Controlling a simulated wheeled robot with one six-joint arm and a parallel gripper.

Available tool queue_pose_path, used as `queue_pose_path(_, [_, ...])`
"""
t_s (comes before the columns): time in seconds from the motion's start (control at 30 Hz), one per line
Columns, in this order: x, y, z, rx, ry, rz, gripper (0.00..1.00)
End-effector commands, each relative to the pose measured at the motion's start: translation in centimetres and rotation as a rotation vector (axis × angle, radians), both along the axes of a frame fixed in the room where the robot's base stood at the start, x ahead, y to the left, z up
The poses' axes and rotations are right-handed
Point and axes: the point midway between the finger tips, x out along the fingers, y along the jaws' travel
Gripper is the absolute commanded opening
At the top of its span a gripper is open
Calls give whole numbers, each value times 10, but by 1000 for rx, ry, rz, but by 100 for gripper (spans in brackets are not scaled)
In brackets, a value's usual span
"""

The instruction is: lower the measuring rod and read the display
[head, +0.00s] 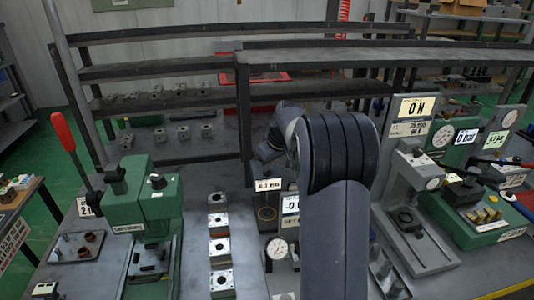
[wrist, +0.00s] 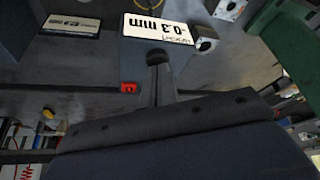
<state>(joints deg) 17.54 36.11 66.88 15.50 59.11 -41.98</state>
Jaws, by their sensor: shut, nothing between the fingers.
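The display (wrist: 158,29) appears upside down in the wrist view and reads -0.3 mm. It sits on a dark grey stand, and a small red part (wrist: 129,88) shows near that stand's edge. In the head view the small white display (head: 268,184) stands just left of my arm, its digits too small to read surely. My gripper (wrist: 158,60) is shut and empty, its tips just in front of the display in the wrist view; whether they touch anything I cannot tell. In the head view my arm hides the gripper. I cannot make out the measuring rod in either view.
A green press with a red-handled lever (head: 64,134) stands left. Valve blocks (head: 220,247) line the bench beside a dial gauge (head: 277,248). Shelves (head: 160,70) rise behind.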

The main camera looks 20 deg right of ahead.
Motion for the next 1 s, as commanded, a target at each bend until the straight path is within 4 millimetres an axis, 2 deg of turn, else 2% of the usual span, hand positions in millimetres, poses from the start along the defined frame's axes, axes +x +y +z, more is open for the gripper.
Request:
queue_pose_path(0.83, [0,0,66,-1,-1,0,0])
queue_pose_path(1.0, [0,0,71,0,0,0,0])
